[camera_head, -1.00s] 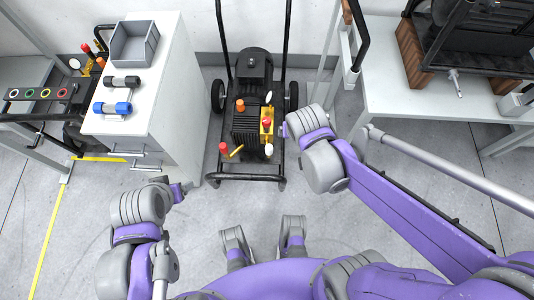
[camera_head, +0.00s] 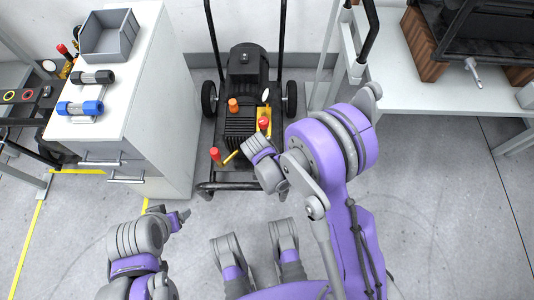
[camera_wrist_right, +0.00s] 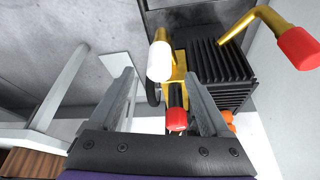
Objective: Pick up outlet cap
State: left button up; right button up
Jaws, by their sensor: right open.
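The pump (camera_head: 240,125) stands on a black wheeled cart and carries several coloured caps. In the right wrist view a white cap (camera_wrist_right: 159,62) sits on a yellow fitting, between the fingertips of my open right gripper (camera_wrist_right: 160,78) in the picture. I cannot tell its depth from them. A red cap (camera_wrist_right: 176,120) shows between the fingers lower down, and a larger red cap (camera_wrist_right: 300,46) ends a bent yellow pipe at right. Which cap is the outlet cap is unclear.
A white cabinet (camera_head: 145,125) left of the cart bears a grey bin (camera_head: 108,42) and black and blue cylinders. A white table (camera_head: 440,95) with dark equipment is at right. The cart's black handle bars rise behind the pump. Floor in front is open.

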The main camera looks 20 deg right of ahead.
jog(key=b+x, duration=0.2)
jog(key=x, duration=0.3)
jog(key=shift+w+f, duration=0.1)
jog(key=shift+f, duration=0.2)
grip_shut()
